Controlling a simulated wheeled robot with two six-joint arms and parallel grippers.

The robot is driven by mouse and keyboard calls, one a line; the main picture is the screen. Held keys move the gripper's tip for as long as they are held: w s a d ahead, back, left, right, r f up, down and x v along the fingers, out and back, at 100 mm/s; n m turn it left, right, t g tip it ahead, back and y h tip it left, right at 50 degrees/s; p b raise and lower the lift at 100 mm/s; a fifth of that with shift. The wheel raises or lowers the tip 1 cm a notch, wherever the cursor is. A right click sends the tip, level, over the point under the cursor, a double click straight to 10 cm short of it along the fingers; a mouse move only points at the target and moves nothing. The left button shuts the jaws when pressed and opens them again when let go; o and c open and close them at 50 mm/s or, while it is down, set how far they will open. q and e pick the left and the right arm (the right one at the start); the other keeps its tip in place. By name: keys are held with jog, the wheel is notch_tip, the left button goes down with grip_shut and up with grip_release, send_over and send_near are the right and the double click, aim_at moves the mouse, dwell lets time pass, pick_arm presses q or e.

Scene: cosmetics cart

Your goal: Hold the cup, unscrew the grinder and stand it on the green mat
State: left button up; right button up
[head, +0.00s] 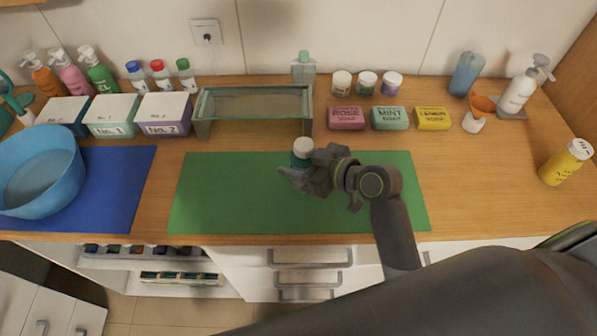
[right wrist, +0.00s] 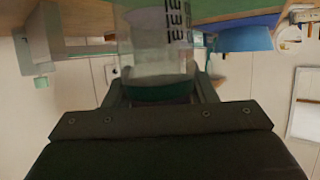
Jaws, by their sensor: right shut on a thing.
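My right gripper (head: 300,172) is shut on a small upright piece, which I take to be the grinder (head: 302,148), over the back middle of the green mat (head: 235,195). The grinder has a white top with dark green below it in the head view. In the right wrist view, a dark green band (right wrist: 160,90) sits between the jaws beside a pale, translucent part with black marks (right wrist: 155,45). I cannot tell where the cup and grinder join, or whether the piece touches the mat. My left gripper is out of view.
A clear-topped rack (head: 250,103) stands behind the mat. Rose, mint and lemon soaps (head: 390,118) lie behind it to the right. A blue bowl (head: 40,172) stands on the blue mat (head: 118,190) at the left. The green mat's left part is bare.

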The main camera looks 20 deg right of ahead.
aim_at(302, 148)
notch_tip(302, 148, up, 5)
jog(key=shift+r, duration=0.15)
jog(key=o, duration=0.6)
jog(key=c, duration=0.8)
jog(key=shift+s+d+b, duration=0.2)
jog(key=shift+d+b, duration=0.1)
jog(key=shift+d, duration=0.1)
jog(key=shift+s+d+r+n+g+y+b, duration=0.15)
jog(key=shift+s+d+n+g+y+b, duration=0.3)
jog(key=shift+s+d, duration=0.55)
jog(key=shift+s+d+r+n+g+y+b, duration=0.1)
jog(key=shift+s+d+n+g+y+b, duration=0.35)
jog(key=shift+s+d, duration=0.55)
jog(key=shift+s+d+r+n+g+y+b, duration=0.15)
jog(key=shift+s+d+n+g+y+b, duration=0.2)
jog(key=shift+s+d+n, duration=0.6)
